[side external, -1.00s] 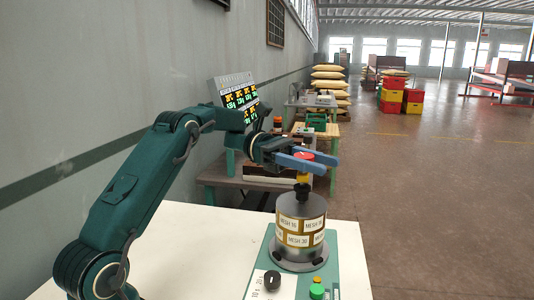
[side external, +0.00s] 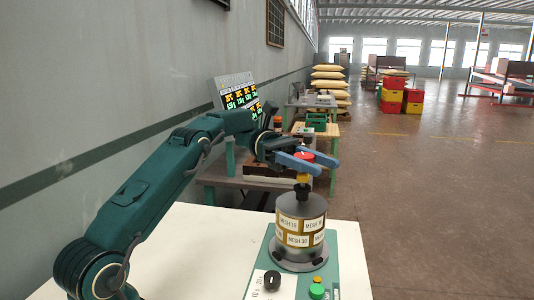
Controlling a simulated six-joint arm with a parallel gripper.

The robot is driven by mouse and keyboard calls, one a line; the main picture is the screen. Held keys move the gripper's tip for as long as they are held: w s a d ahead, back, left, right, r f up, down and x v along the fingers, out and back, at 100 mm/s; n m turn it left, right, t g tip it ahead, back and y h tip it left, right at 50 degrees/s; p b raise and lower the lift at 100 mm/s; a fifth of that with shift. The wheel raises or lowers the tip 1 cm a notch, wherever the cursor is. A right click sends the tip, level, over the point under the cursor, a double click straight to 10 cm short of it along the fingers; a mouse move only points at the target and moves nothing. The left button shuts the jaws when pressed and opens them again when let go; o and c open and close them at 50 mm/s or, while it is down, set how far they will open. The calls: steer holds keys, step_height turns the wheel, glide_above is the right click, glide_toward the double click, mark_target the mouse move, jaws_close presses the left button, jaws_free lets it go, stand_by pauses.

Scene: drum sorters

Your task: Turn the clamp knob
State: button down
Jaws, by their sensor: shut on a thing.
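The drum sorter (side external: 300,252) stands upright on a green base plate on the white table, with labels such as "MESH 16" and "MESH 30" around its drum. A red clamp knob (side external: 304,155) sits at its top, above a yellow collar (side external: 302,178) and a dark stem. My gripper (side external: 306,160) comes in from the left with blue fingers, shut on the red knob, one finger on the far side and one on the near side. The knob's lower part is partly hidden by the near finger.
The base plate carries a black dial (side external: 272,280), a green button (side external: 317,291) and a small yellow button (side external: 318,279) in front of the drum. The white table (side external: 195,262) is bare to the left. A bench with a display panel (side external: 238,92) stands behind.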

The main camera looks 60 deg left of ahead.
steer(key=shift+c, duration=1.9)
jaws_free()
steer(key=shift+n+t, duration=0.4)
steer(key=shift+t, duration=0.3)
